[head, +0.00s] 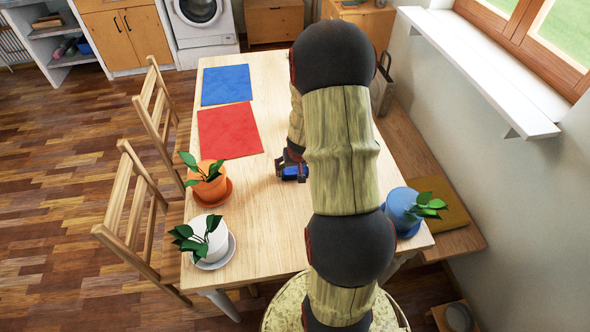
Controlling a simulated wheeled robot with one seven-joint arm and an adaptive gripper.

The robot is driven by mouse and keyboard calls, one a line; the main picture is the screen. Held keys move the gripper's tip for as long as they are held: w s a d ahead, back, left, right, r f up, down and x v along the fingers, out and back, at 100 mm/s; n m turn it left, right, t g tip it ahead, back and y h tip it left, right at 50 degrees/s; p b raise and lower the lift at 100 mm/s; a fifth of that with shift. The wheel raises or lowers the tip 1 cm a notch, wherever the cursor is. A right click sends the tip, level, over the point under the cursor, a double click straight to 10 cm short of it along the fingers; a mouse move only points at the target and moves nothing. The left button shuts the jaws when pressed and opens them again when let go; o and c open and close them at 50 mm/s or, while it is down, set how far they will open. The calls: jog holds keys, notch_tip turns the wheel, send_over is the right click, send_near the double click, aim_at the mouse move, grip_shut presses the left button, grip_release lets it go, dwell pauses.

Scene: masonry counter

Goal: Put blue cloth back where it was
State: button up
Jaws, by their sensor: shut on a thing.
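A flat blue square (226,85), which looks like a cloth, lies on the far left part of the wooden table. A flat red square (229,131) lies just nearer than it. My gripper (291,172) is low over the middle of the table, right of the red square, and shut on a small dark blue thing (295,172). Most of that thing is hidden by the gripper and my arm, so I cannot tell whether it is a cloth or whether it touches the table.
An orange pot (208,188) and a white pot (208,241) with plants stand along the table's left edge. A blue pot (400,207) stands at the right. Two chairs (130,215) are on the left. The near middle of the table (265,235) is clear.

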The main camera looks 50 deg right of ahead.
jog(key=shift+f, duration=0.2)
jog(key=o, duration=1.6)
jog(key=shift+c, duration=0.2)
jog(key=shift+r, duration=0.1)
